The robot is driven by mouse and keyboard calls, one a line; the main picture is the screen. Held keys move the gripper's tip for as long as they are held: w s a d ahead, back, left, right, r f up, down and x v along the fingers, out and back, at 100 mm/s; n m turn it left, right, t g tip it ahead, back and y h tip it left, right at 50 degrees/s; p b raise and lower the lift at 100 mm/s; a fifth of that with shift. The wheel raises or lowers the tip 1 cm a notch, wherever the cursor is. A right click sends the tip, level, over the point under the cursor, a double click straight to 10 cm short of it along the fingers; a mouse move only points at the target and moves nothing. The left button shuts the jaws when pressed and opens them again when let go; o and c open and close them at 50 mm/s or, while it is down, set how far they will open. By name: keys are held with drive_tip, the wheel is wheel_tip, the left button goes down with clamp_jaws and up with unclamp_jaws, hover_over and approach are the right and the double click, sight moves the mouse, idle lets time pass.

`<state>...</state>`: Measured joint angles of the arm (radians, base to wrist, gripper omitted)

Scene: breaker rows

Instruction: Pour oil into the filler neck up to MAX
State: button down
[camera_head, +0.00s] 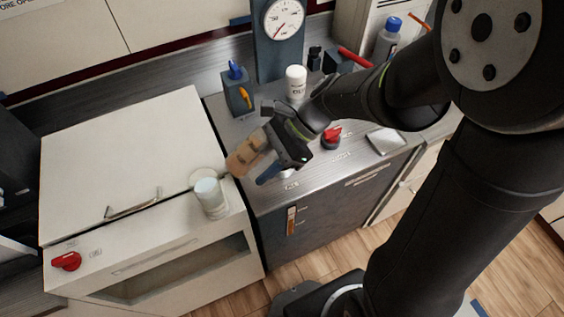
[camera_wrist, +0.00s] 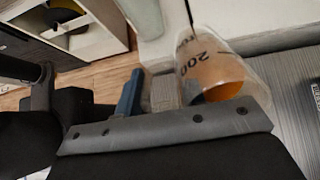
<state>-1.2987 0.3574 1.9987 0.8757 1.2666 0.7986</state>
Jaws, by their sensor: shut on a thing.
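My gripper (camera_head: 268,160) is shut on a clear beaker (camera_head: 246,153) holding amber oil. The beaker is tilted, above the left edge of the metal counter. The wrist view shows the beaker (camera_wrist: 215,70) with a 200 mark and the orange oil, beside the blue finger of my gripper (camera_wrist: 150,98). A clear cylinder (camera_head: 209,194) with a whitish inside stands on the white cabinet's front ledge, below and left of the beaker. I cannot tell for sure whether it is the filler neck. No MAX mark is readable, and no oil stream shows.
The white cabinet (camera_head: 120,165) has a lid handle and a red knob (camera_head: 66,261). A gauge (camera_head: 283,19) stands behind.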

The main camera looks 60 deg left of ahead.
drive_tip(key=shift+f+g, duration=0.15)
drive_tip(key=shift+g, duration=0.35)
idle(0.7)
drive_tip(key=shift+r+g+p, duration=0.45)
drive_tip(key=shift+g+p, duration=0.25)
drive_tip(key=shift+g, duration=0.1)
idle(1.7)
drive_tip(key=shift+f+g, duration=0.2)
drive_tip(key=shift+g, duration=0.3)
idle(1.1)
